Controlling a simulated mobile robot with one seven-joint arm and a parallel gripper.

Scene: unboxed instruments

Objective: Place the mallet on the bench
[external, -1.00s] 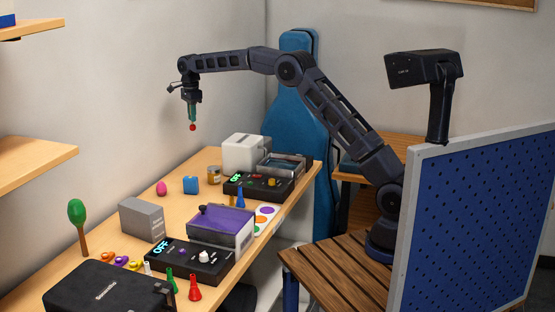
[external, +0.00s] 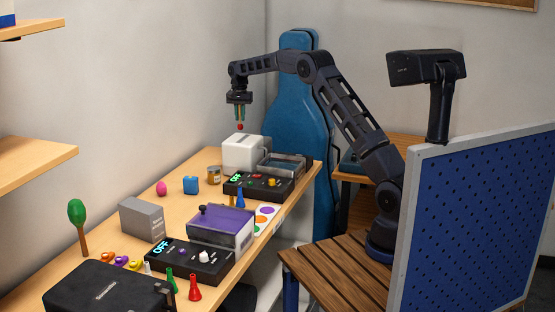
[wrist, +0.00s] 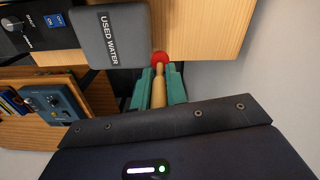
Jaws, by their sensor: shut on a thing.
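My gripper (external: 240,114) points down and is shut on the mallet (external: 240,126). The mallet has a red ball head and hangs head down, high above the far end of the wooden bench (external: 185,208). In the wrist view, the mallet's light wooden handle (wrist: 159,92) lies between the teal fingers of my gripper (wrist: 159,84), with the red head beyond the tips. Part of the handle is hidden by the fingers in the external view. The bench also shows in the wrist view (wrist: 210,25), beside the red head.
A pale box (external: 243,153) stands below the mallet; the wrist view shows a box marked USED WATER (wrist: 110,35) close by. Bare wood lies in the bench's middle. A wall runs behind.

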